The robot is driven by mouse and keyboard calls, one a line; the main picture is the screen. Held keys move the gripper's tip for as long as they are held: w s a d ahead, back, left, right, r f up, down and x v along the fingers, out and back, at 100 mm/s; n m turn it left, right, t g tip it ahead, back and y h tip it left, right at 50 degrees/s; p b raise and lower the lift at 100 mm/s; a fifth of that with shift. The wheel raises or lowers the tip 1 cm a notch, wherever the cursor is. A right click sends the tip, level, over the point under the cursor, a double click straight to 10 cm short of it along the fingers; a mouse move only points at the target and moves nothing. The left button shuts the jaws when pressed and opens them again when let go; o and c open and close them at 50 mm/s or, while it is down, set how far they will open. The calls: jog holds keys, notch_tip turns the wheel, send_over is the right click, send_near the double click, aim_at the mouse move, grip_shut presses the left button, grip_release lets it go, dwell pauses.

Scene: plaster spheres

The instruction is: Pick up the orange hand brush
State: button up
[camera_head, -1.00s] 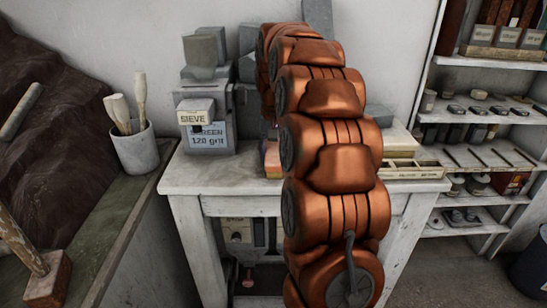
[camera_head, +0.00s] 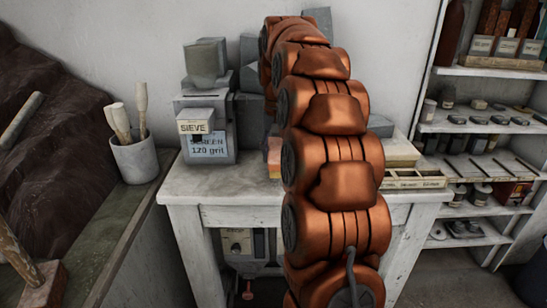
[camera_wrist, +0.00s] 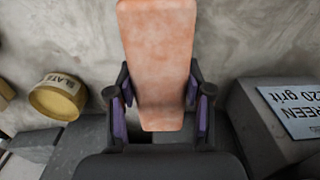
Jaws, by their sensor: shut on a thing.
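In the wrist view, an orange slab-shaped piece (camera_wrist: 158,50), which I take to be the orange hand brush, stands between the fingers of my gripper (camera_wrist: 160,104). The dark fingers with purple pads are shut on its two sides. Its upper end runs out of the picture and no bristles show. In the head view my copper-coloured arm hides my gripper. A small orange-pink piece (camera_head: 274,157) shows on the white table (camera_head: 225,185) just left of the arm; I cannot tell whether it is the brush.
A round SLATE container (camera_wrist: 58,97) is at left. A cup of tools (camera_head: 136,158) stands further left. Shelves (camera_head: 485,125) stand at right.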

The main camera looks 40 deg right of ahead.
jog(key=s+d+b, duration=0.1)
jog(key=s, duration=0.3)
jog(key=s+d+r, duration=0.1)
jog(key=s+d, duration=0.1)
jog(key=s, duration=0.3)
jog(key=s+d+b, duration=0.1)
jog(key=s+d, duration=0.1)
jog(key=s, duration=0.3)
jog(key=shift+s+r+b, duration=0.2)
jog(key=shift+b, duration=0.15)
jog(key=o, duration=0.6)
jog(key=c, duration=0.4)
